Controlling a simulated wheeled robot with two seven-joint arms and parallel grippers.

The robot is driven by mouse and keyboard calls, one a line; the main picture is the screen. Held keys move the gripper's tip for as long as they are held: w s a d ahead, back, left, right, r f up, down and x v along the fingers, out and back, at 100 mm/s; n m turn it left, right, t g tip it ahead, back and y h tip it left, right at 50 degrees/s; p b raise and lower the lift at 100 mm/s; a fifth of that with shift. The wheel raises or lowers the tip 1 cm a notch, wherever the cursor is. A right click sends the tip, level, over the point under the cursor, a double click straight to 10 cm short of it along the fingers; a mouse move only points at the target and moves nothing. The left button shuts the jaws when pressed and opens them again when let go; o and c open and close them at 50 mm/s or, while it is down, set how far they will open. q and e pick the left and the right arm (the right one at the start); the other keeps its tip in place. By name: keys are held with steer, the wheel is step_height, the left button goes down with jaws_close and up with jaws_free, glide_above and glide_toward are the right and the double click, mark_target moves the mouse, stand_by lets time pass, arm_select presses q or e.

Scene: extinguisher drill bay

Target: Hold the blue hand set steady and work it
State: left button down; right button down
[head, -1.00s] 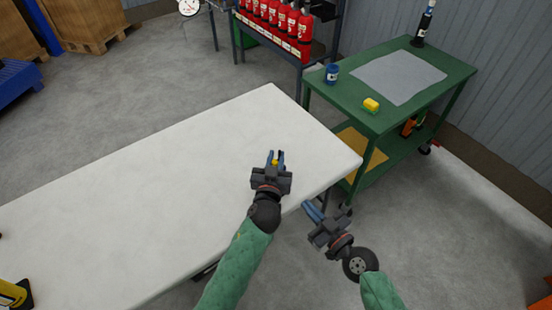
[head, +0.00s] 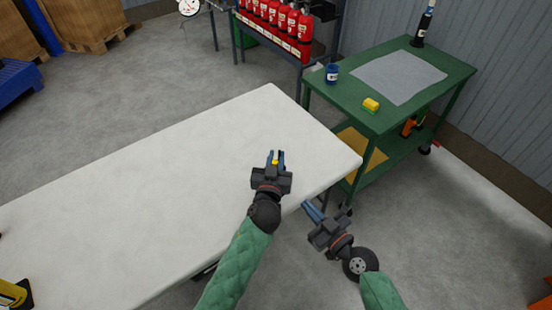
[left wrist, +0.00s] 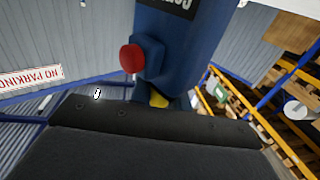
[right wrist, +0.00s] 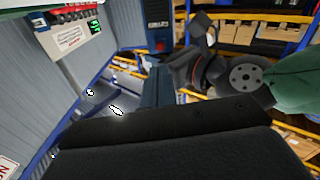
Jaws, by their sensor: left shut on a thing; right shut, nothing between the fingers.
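The blue hand set (left wrist: 185,45) fills the top middle of the left wrist view, with a red button (left wrist: 132,58) on its side and a dark label. A bit of yellow (left wrist: 158,99) shows at its lower end. My left gripper (head: 276,157) is shut on the hand set above the white table's right part; blue and yellow show at its tips. The hand set (right wrist: 158,30), with its red button, also shows at the top of the right wrist view. My right gripper (head: 311,208) is shut and empty, lower and to the right, beside the table edge and apart from the hand set.
The white table (head: 150,200) is bare around my left gripper. A green workbench (head: 340,98) at the right holds a blue can (head: 331,74), a yellow block (head: 371,104) and a grey mat (head: 400,75). Red extinguishers (head: 273,15) stand on a rack behind.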

stand_by(0.4)
steer(key=w+d+r+n+g+y, duration=0.2)
steer(key=w+d+r+n, duration=0.1)
steer(key=w+r+n, duration=0.35)
steer(key=s+a+f+n+g, duration=0.1)
steer(key=s+f+n+g, duration=0.5)
steer(key=n, duration=0.8)
steer(key=shift+s+a+g, duration=0.25)
steer(key=shift+s+g, duration=0.15)
steer(key=shift+g, duration=1.3)
steer(key=w+a, duration=0.5)
steer(key=w, duration=0.2)
steer(key=shift+w+a+r, duration=0.2)
steer(key=shift+w+a, duration=0.7)
steer(key=shift+w, duration=0.1)
stand_by(2.1)
